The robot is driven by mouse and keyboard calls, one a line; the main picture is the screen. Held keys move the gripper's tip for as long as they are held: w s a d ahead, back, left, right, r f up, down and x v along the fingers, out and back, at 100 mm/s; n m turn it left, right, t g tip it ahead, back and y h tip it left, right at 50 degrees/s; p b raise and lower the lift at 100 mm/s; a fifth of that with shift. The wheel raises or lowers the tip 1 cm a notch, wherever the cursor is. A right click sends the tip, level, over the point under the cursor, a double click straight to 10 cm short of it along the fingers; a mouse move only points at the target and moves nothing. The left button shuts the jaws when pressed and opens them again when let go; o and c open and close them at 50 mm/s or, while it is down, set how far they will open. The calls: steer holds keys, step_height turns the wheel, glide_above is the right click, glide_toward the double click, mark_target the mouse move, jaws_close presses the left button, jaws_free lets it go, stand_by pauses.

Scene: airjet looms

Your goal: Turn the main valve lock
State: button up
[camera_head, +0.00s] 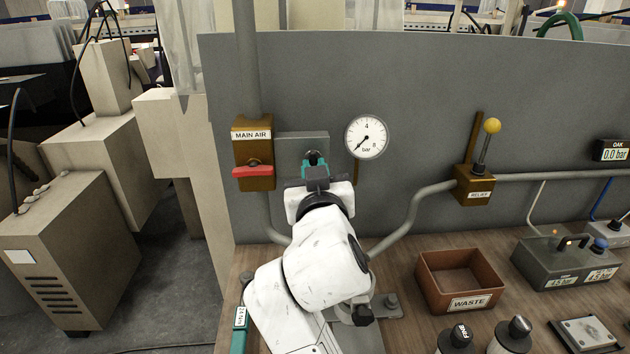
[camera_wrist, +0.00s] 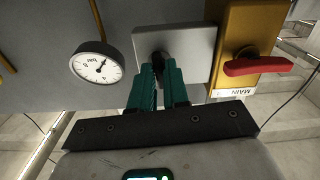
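The main air valve is a brown-orange box (camera_head: 253,180) with a "MAIN AIR" label and a red handle (camera_head: 253,171) lying across it. Both show in the wrist view, the box (camera_wrist: 250,45) and the handle (camera_wrist: 258,67). Just beside it is a grey plate (camera_head: 290,147), also in the wrist view (camera_wrist: 197,42), with a small dark part (camera_head: 315,156) on it that looks like the lock. My gripper (camera_wrist: 160,67) has its teal fingertips close together at this part, one on either side. The fingers partly hide it. I cannot tell whether they press on it.
A round pressure gauge (camera_head: 366,136) is mounted close to the plate's right. A relief valve (camera_head: 474,186) with a yellow-knobbed lever stands farther right. A pipe (camera_head: 412,217) curves along the panel. A waste bin (camera_head: 424,281) sits on the bench below.

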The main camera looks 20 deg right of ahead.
steer(key=o, duration=0.4)
steer(key=shift+r, duration=0.1)
steer(key=shift+s, duration=0.1)
steer(key=shift+v, duration=2.95)
steer(key=b+v, duration=0.1)
steer(key=v, duration=0.9)
steer(key=shift+s, duration=0.4)
steer(key=shift+a, duration=0.15)
